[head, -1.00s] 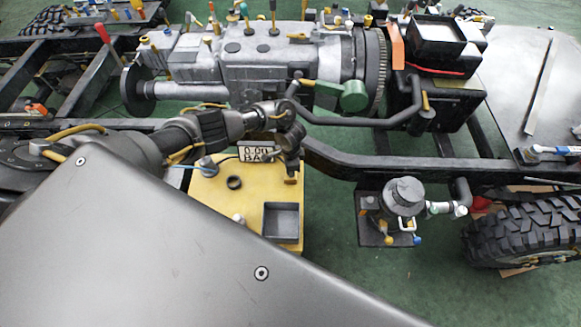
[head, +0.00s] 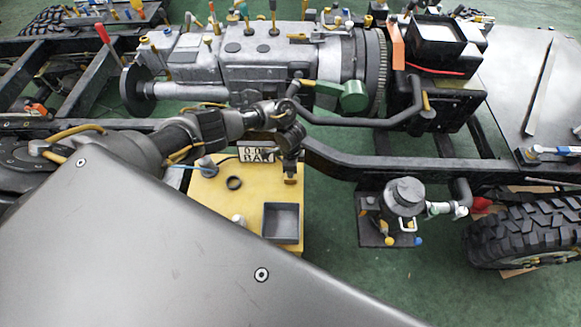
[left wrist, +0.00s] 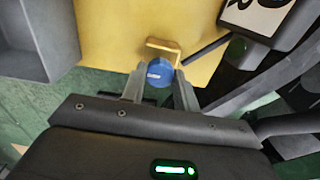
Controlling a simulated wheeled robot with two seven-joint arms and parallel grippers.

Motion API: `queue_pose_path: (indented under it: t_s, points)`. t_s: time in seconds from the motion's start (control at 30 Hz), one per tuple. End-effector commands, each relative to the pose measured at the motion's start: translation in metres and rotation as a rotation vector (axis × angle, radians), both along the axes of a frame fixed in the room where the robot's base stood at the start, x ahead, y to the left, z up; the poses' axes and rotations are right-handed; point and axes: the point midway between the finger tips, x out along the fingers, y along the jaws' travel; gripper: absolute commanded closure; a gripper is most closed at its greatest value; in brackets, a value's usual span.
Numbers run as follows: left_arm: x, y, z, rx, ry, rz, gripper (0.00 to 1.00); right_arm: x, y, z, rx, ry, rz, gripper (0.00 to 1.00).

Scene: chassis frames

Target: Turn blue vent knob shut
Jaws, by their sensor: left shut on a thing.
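The blue vent knob (left wrist: 159,72) is round with a white mark. In the left wrist view it sits at the yellow panel's edge, beside a small brass bracket (left wrist: 163,46). My left gripper (left wrist: 159,88) is shut on the knob, one finger on each side. In the head view my left gripper (head: 290,165) reaches down to the right edge of the yellow box (head: 215,202), and the knob is hidden there. My right gripper is not in view.
A display marked BAR (head: 258,155) stands beside my left gripper, partly covered. A square tray (head: 281,238) and a black ring (head: 234,183) are on the yellow box. A black chassis rail (head: 350,163) runs behind.

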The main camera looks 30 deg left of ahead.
Motion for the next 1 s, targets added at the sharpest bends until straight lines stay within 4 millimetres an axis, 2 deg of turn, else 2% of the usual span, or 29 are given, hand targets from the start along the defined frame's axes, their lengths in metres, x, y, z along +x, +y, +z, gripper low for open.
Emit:
queue_pose_path:
  t_s: [0.03, 0.17, 0.53, 0.67, 0.97, 1.0]
  points:
    - [0.0, 0.001, 0.0, 0.001, 0.0, 0.0, 0.66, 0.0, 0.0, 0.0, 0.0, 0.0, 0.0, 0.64]
    - [0.0, 0.001, 0.0, 0.001, 0.0, 0.0, 0.49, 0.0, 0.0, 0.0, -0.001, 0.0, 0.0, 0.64]
    - [0.001, 0.0, 0.006, -0.001, -0.002, 0.0, 0.48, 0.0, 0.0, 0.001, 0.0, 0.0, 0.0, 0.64]
    - [0.001, 0.0, 0.025, -0.002, -0.003, -0.001, 0.48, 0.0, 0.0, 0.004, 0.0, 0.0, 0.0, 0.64]
    - [0.001, 0.001, 0.083, 0.0, -0.004, -0.002, 0.48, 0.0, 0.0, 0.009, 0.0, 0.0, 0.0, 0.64]
    - [0.002, 0.001, 0.093, 0.002, -0.005, -0.002, 0.48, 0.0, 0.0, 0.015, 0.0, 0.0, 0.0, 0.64]
